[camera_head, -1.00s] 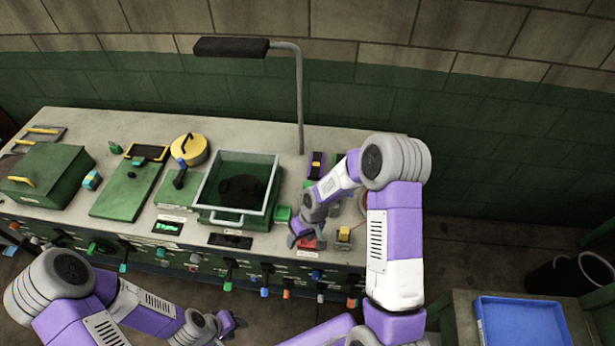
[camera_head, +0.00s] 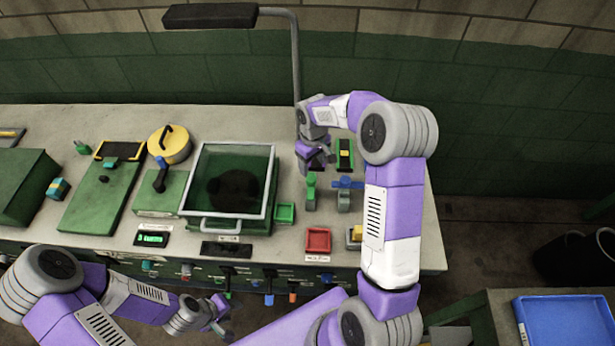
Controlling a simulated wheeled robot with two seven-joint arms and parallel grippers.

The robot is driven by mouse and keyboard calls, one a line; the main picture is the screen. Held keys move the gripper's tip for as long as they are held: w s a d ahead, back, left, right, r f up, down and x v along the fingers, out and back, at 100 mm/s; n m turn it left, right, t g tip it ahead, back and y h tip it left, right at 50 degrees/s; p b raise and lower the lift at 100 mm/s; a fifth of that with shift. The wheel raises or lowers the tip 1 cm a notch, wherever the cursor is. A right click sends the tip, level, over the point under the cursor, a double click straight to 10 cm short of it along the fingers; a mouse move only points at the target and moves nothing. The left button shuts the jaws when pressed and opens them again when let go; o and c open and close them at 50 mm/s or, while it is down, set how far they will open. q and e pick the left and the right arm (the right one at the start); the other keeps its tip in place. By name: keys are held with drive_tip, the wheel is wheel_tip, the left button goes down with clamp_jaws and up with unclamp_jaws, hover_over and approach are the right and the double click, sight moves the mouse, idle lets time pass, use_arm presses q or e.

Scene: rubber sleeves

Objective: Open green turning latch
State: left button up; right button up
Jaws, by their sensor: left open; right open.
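A small green turning latch (camera_head: 311,188) stands on the bench top, right of the glass-lidded box. A similar latch with a blue handle (camera_head: 345,185) stands just to its right. My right gripper (camera_head: 314,160) is open above and behind the green latch, pointing down, and appears apart from it. My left gripper (camera_head: 222,322) is open, low in front of the bench and far from the latch. Its fingers show only small.
The glass-lidded box (camera_head: 231,185) is left of the latch. A lamp post (camera_head: 296,80) rises behind my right gripper. Handles and knobs line the bench front.

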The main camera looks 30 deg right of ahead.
sight(311, 178)
drive_tip(key=shift+w+f, duration=0.4)
drive_tip(key=shift+f, duration=0.55)
drive_tip(key=shift+s+f, duration=0.15)
drive_tip(key=shift+f, duration=1.45)
drive_tip(key=shift+s+f, duration=0.1)
drive_tip(key=shift+f, duration=1.45)
drive_tip(key=c, duration=1.1)
